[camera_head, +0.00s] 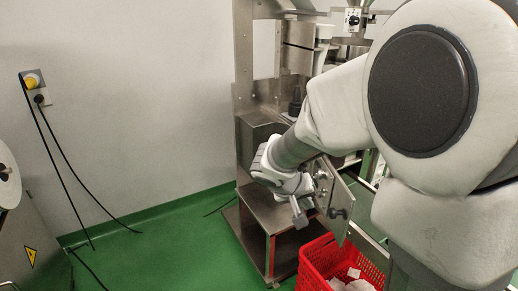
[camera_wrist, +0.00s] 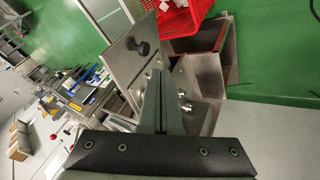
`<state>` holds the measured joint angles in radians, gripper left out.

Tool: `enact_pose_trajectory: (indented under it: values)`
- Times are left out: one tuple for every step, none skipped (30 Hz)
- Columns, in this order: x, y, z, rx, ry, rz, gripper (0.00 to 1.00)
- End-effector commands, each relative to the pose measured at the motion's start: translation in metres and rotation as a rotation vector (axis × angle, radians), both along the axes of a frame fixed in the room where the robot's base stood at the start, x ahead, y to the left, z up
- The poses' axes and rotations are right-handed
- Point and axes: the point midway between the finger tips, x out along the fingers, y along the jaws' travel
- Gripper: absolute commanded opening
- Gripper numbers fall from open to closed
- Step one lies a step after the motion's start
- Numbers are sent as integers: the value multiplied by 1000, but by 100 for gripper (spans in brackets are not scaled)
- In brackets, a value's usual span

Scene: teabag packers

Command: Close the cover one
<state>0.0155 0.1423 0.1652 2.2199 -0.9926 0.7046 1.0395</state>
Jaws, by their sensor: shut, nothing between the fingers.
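The cover (camera_head: 340,203) is a flat metal panel with a black knob, standing out at an angle from the steel machine, so it looks open. It also shows in the wrist view, where the panel (camera_wrist: 125,62) is left of my fingers and its black knob is near the upper middle. My gripper (camera_head: 299,213) is just left of the cover in the head view, with its fingers pointing down. In the wrist view my gripper's fingers (camera_wrist: 158,82) are together and empty, close beside the panel. I cannot tell whether they touch it. My arm hides part of the machine.
A red basket (camera_head: 318,262) with white items stands on the floor below the cover. The steel machine frame (camera_head: 243,75) and its low shelf (camera_head: 268,208) are behind my gripper. Green floor at the left is mostly free, with black cables (camera_head: 68,170) by the wall.

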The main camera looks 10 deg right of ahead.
Motion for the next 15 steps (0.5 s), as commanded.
enact_pose_trajectory:
  values:
    - [4,1,-13,-3,1,3,0]
    - [6,1,-15,-3,-1,3,0]
    - [8,2,-18,-3,-4,5,0]
    - [9,2,-19,-4,-5,6,0]
    - [10,2,-21,-4,-5,6,0]
    - [11,1,-23,-4,-5,6,0]
    - [12,0,-25,-4,-6,5,0]
    - [13,-1,-27,-3,-6,5,0]
    - [15,-4,-30,-5,-6,5,0]
    - [16,-6,-34,-4,-5,5,0]
    - [17,-8,-38,-4,-3,4,0]
    - [20,-12,-45,-4,-2,4,0]
    - [22,-14,-50,-3,-3,4,0]
    - [24,-17,-55,-4,-2,4,0]
    - [27,-22,-62,-4,-2,4,0]
